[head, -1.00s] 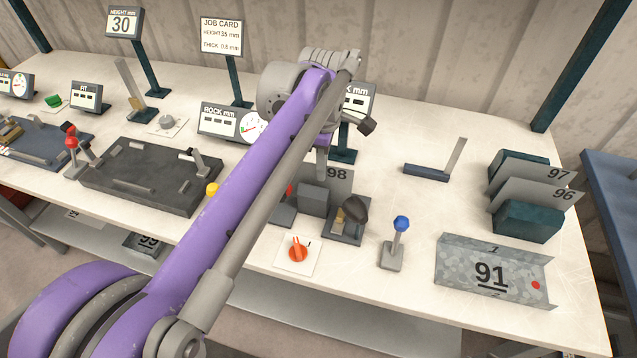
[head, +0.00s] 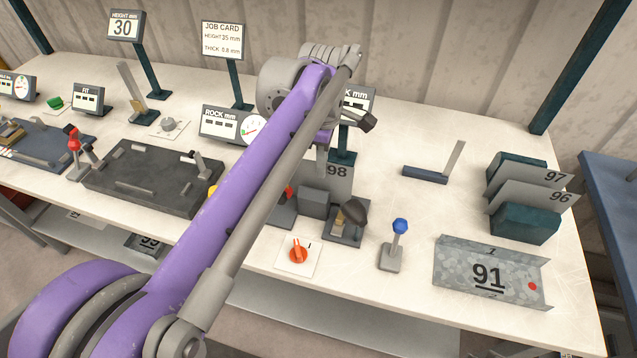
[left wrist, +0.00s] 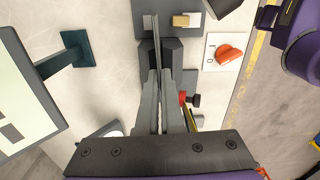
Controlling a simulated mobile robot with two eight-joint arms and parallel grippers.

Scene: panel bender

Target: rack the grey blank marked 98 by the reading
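The grey blank marked 98 (head: 340,178) stands upright at a small dark gauge block (head: 313,202), partly hidden behind my left gripper and arm. My left gripper (head: 322,160) points down at the blank's upper edge. In the left wrist view its fingers (left wrist: 160,85) are close together, one on each side of the thin blank (left wrist: 151,28), which shows edge-on, and look shut on it. The reading display behind (head: 358,102) is mostly covered by my wrist, its digits unreadable. The dark green rack blocks (head: 525,222) stand at the right. My right gripper is not in view.
Blanks 97 (head: 535,172) and 96 (head: 535,196) stand among the rack blocks. A bent galvanised piece marked 91 (head: 490,275), a blue-topped lever (head: 399,228), an orange knob (head: 298,253) and an angle stand (head: 428,175) are nearby. The table's back right is clear.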

